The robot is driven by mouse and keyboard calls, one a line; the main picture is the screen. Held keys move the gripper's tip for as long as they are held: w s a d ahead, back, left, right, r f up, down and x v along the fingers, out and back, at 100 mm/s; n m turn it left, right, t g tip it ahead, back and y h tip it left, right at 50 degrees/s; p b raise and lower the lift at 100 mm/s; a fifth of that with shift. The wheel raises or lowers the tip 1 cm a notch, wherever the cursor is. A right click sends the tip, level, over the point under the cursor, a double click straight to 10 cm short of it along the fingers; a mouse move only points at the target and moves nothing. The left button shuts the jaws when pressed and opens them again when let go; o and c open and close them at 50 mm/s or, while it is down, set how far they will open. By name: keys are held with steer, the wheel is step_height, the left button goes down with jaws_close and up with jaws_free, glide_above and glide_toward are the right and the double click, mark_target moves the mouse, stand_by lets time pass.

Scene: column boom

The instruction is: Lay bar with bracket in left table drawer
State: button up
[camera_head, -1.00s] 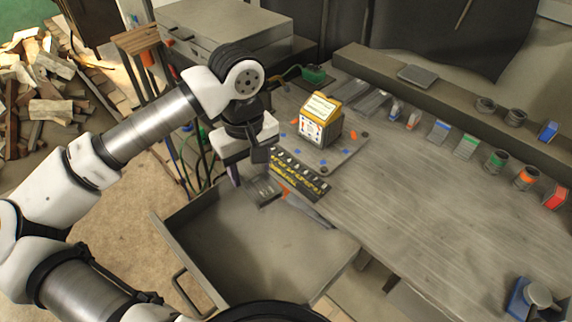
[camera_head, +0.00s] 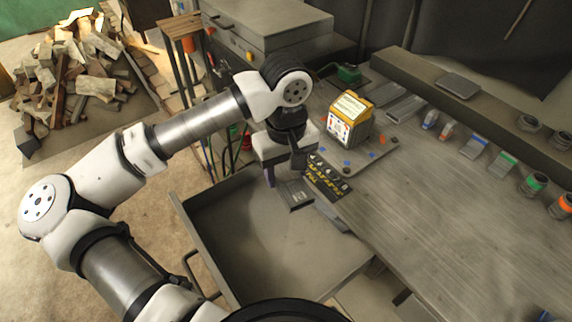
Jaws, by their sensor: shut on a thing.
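The left table drawer (camera_head: 222,262) is pulled open, and the bare floor I can see is grey. My gripper (camera_head: 284,176) is above its far right part, beside the table edge, pointing down. It is shut on the bar with bracket (camera_head: 296,198), a grey piece with a squarish plate just below the fingers. A grey length runs from there toward lower right, along the table edge; I cannot tell whether all of it is the bar. The held piece appears above the drawer, and its contact with the rim is unclear. The fingers partly hide the grip.
A black strip with yellow markings (camera_head: 328,179) lies at the table edge right of my gripper. A yellow and white box (camera_head: 350,121) stands behind it on a plate. Several cups and blocks line the table's back. The drawer's near part is free.

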steer(key=shift+f+b, duration=3.15)
steer(key=shift+f, duration=5.5)
step_height(320, 180, down, 3)
steer(key=b, duration=0.5)
steer(key=shift+f, duration=0.2)
steer(key=o, duration=1.4)
